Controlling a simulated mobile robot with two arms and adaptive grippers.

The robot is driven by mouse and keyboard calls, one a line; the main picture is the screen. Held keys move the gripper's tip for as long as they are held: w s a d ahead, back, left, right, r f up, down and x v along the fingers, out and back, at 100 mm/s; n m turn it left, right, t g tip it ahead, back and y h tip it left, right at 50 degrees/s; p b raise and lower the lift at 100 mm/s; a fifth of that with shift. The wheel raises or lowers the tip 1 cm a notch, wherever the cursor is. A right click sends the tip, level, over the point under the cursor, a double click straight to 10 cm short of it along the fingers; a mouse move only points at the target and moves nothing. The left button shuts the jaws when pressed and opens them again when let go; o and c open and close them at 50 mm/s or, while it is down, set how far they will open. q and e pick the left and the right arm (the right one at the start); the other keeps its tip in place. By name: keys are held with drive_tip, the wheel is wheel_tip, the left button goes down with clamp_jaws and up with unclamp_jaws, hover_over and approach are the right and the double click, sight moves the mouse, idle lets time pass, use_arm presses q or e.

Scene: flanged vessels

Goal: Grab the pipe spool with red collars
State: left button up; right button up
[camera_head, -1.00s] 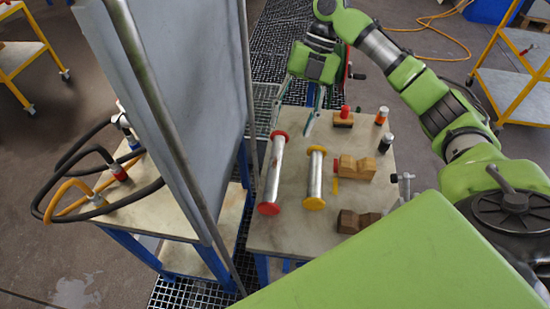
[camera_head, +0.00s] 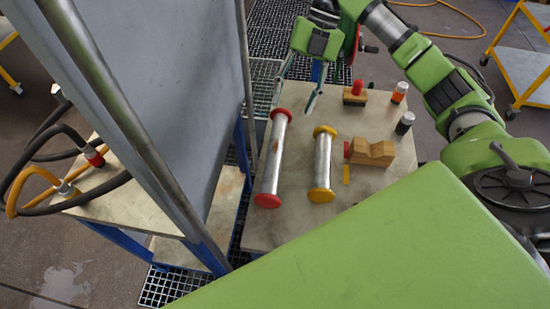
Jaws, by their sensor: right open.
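The pipe spool with red collars (camera_head: 271,160) is a silvery tube lying on the table, with a red disc at each end. Its far collar is close to my right gripper in the picture. My right gripper (camera_head: 296,98) is open and empty, its two thin fingers spread at the far end of this spool. Whether a finger touches the spool, I cannot tell. A similar spool with yellow collars (camera_head: 322,166) lies to its right. My left gripper is not in view.
The table (camera_head: 290,235) also bears a V-notched wooden block (camera_head: 374,152), a red-topped block (camera_head: 355,93), an orange bottle (camera_head: 400,92) and a dark bottle (camera_head: 405,122). A tall grey panel (camera_head: 185,90) stands close on the left.

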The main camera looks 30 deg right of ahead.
drive_tip(key=f, duration=0.1)
drive_tip(key=p, duration=0.1)
hover_over(277, 146)
drive_tip(key=d, duration=0.2)
drive_tip(key=f, duration=0.6)
drive_tip(key=shift+w+d+f, duration=0.1)
drive_tip(key=shift+w+d, duration=0.1)
drive_tip(key=shift+w, duration=0.1)
drive_tip(key=p+x, duration=0.1)
drive_tip(key=x, duration=0.4)
drive_tip(key=shift+w+f+p, duration=0.1)
drive_tip(key=shift+f+p, duration=0.15)
drive_tip(key=shift+p, duration=0.1)
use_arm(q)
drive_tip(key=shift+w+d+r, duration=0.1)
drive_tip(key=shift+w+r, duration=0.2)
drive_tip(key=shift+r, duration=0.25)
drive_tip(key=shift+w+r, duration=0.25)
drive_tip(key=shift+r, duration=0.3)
use_arm(e)
drive_tip(key=shift+a+f, duration=0.1)
drive_tip(key=shift+f, duration=0.25)
drive_tip(key=shift+c, duration=0.4)
drive_tip(key=c, duration=1.3)
drive_tip(key=shift+r, duration=0.1)
